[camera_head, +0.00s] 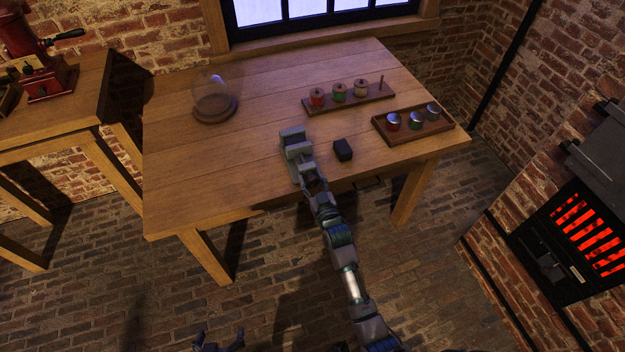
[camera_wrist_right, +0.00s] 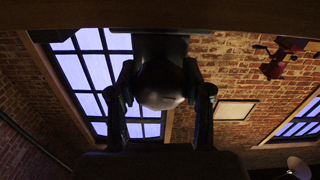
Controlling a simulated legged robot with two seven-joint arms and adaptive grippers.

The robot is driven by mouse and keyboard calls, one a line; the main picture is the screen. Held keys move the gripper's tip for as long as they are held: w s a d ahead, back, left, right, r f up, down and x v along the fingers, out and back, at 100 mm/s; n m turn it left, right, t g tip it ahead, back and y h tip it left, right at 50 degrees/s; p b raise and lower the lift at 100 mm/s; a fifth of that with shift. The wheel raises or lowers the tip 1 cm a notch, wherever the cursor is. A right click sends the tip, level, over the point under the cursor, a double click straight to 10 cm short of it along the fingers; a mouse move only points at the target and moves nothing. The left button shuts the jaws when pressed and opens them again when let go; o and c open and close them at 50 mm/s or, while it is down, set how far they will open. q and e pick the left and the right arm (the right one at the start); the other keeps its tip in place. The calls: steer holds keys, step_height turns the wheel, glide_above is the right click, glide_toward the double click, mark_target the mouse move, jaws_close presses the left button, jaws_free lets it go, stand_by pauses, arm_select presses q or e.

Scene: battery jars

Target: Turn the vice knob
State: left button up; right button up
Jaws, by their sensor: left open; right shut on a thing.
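A grey vice (camera_head: 296,148) stands at the front edge of the wooden table. My right gripper (camera_head: 317,186) is at the near end of the vice, where the knob sits. In the right wrist view, the rounded dark knob (camera_wrist_right: 162,85) lies between the two fingers of my right gripper (camera_wrist_right: 161,100), which is shut on it. In the head view the knob is mostly hidden by the gripper. My left gripper (camera_head: 219,341) is low at the bottom edge of the head view, open and empty, away from the table.
On the table (camera_head: 190,165) are a small black block (camera_head: 343,150) right of the vice, a glass dome (camera_head: 213,97), a rack of spools (camera_head: 349,97) and a tray with small jars (camera_head: 412,125). A glowing stove (camera_head: 570,240) stands at right. The table's left part is clear.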

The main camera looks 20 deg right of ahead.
stand_by(0.3)
steer(key=o, duration=1.2)
steer(key=s, duration=1.2)
steer(key=shift+d, duration=0.2)
steer(key=shift+f, duration=0.1)
